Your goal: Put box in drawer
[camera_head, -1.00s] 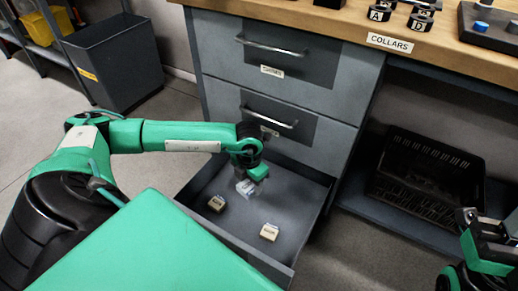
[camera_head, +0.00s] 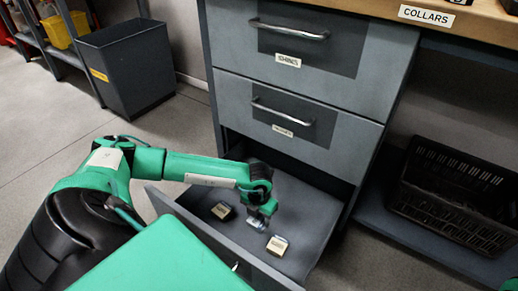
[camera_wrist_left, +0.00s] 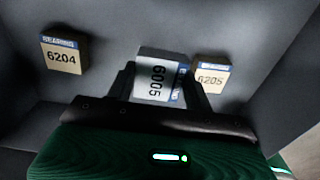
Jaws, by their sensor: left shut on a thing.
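The bottom drawer (camera_head: 199,234) is pulled out, and two small tan bearing boxes lie in it. The box marked 6204 (camera_head: 221,211) is at the left and also shows in the left wrist view (camera_wrist_left: 62,57). The box marked 6205 (camera_head: 277,246) is nearer the front right and also shows in the left wrist view (camera_wrist_left: 211,79). My left gripper (camera_head: 259,219) is inside the drawer outline, shut on a pale box (camera_wrist_left: 156,75) whose number appears upside down. The held box is very close to the 6205 box. I cannot tell whether it touches the drawer floor. My right gripper is out of view.
Two shut drawers with bar handles (camera_head: 284,112) are above the open one. A black crate (camera_head: 455,200) sits on a low shelf at the right. A dark bin (camera_head: 125,68) stands at the back left. The wooden bench top (camera_head: 478,22) is at upper right.

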